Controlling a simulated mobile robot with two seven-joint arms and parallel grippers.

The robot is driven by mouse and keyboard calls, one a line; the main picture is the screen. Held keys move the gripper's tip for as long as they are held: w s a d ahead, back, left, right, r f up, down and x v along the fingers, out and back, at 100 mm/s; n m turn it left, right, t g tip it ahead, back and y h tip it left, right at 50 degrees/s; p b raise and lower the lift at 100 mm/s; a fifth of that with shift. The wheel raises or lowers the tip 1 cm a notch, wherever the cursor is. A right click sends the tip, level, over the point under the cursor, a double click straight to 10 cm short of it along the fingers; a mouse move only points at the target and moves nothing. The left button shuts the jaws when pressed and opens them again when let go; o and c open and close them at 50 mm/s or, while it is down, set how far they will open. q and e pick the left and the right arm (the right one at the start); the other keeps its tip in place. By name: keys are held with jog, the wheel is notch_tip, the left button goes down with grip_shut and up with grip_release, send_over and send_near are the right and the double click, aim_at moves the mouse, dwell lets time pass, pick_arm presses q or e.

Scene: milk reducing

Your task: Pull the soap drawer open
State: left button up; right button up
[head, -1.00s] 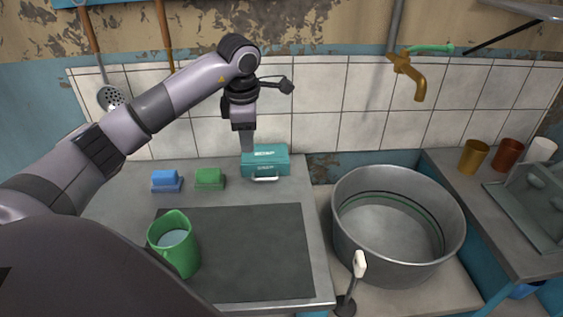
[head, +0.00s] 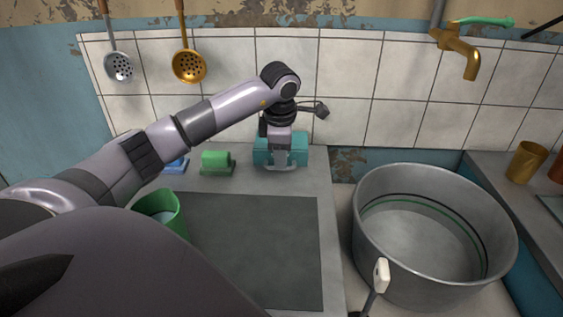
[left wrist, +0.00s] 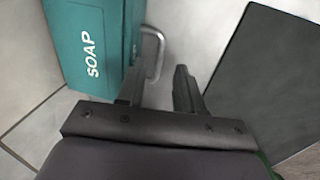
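The teal soap box (head: 297,150) stands on the counter against the tiled wall. The left wrist view shows its white SOAP lettering (left wrist: 92,52) and the metal drawer handle (left wrist: 158,42) on its front. The drawer looks closed. My left gripper (head: 280,163) is in front of the box, pointing down at the handle. In the left wrist view its two fingers (left wrist: 157,88) are apart, with the handle near the gap between them. I cannot tell whether they touch it. My right gripper is not in view.
A green sponge-like block (head: 216,161) and a blue one (head: 176,166) sit left of the box. A green jug (head: 165,208) stands beside the dark mat (head: 260,245). A large metal pot (head: 435,225) is at the right, below a brass tap (head: 458,50).

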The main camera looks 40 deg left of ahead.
pick_arm(q)
jog(key=shift+w+a+f, duration=0.1)
jog(key=shift+f, duration=0.55)
jog(key=shift+w+a+f, duration=0.1)
jog(key=shift+f, duration=0.55)
grip_shut()
dwell(0.5)
